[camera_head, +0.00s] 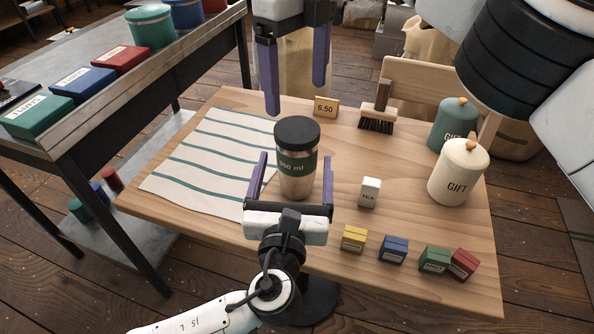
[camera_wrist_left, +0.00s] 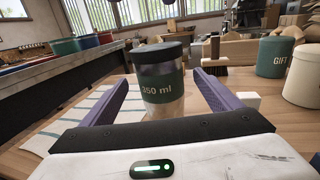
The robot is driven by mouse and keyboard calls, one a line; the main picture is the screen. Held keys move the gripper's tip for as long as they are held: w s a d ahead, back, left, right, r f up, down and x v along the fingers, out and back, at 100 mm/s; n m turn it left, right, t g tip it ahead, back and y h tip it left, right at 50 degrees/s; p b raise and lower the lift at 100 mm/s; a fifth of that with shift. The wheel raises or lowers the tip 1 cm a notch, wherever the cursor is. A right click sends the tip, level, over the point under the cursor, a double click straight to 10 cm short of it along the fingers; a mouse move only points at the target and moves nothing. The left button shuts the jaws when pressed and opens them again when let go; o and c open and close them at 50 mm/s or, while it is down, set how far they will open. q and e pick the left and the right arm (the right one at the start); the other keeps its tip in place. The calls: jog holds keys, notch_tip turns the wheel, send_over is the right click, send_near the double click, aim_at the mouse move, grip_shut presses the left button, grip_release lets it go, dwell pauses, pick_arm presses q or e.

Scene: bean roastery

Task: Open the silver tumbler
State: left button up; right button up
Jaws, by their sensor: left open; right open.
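The silver tumbler (camera_head: 297,178) stands upright on the wooden table, with a dark green "350 ml" band and a black lid (camera_head: 297,133) on its top. It also shows in the left wrist view (camera_wrist_left: 161,108). My left gripper (camera_head: 295,172) is open, its purple fingers on either side of the tumbler's body, with gaps visible in the left wrist view. My right gripper (camera_head: 296,95) is open and empty, pointing down above and behind the lid. The tumbler's base is partly hidden by my left gripper in the left wrist view.
A striped cloth (camera_head: 215,157) lies left of the tumbler. A white TEA block (camera_head: 369,193), several small coloured boxes (camera_head: 394,249) and two GIFT canisters (camera_head: 458,172) stand to the right. A brush (camera_head: 378,112) and a price sign (camera_head: 326,107) are behind.

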aim_at(297, 129)
pick_arm(q)
jog(key=w, duration=0.8)
jog(key=shift+w+d, duration=0.35)
jog(key=shift+d, duration=0.05)
grip_shut()
pick_arm(e)
jog(key=m, duration=1.6)
jog(key=shift+m, duration=0.3)
jog(key=m, duration=0.5)
jog(key=shift+f+m, duration=0.35)
jog(key=shift+m, duration=0.05)
notch_tip(297, 129, down, 7)
jog(key=shift+f, duration=0.15)
